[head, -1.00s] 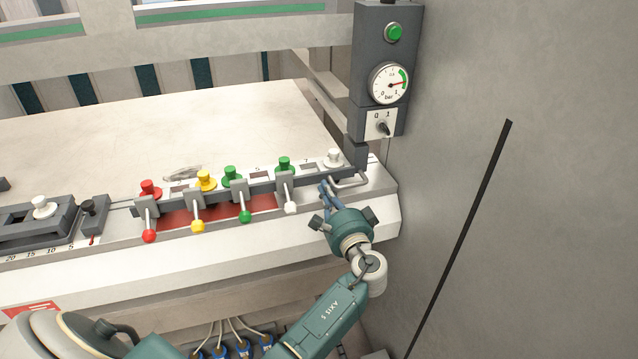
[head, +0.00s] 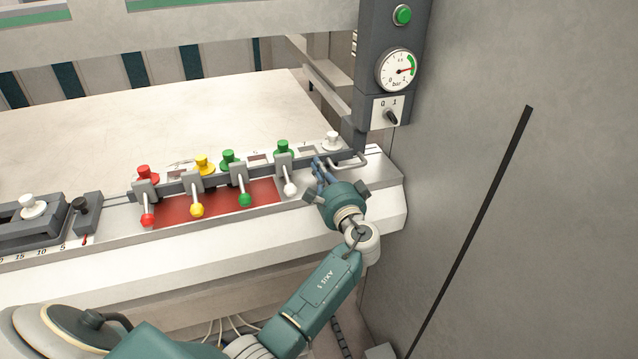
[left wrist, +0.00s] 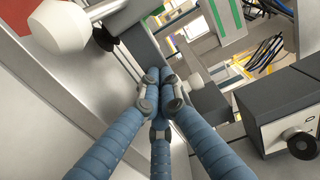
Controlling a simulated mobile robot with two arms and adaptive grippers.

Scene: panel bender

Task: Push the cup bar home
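The cup bar (head: 264,170) is a long dark grey bar with several clamps, lying across the bench. Its clamps carry red, yellow, green and white ball levers, and coloured cups stand along its far side. A red strip (head: 215,206) lies bare on its near side. My left gripper (head: 319,165) is at the bar's right part, between the white ball lever (head: 290,189) and the pale bent handle (head: 350,166). In the left wrist view its blue fingers (left wrist: 161,78) are together with nothing between them. The tips are close to the bar; I cannot tell whether they touch. My right gripper is out of view.
A grey post with a gauge (head: 401,70), a green button (head: 402,15) and a rotary switch (head: 390,115) stands just beyond the bar's right end. A grey wall (head: 500,60) closes the right side. The pale table (head: 120,125) behind is clear.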

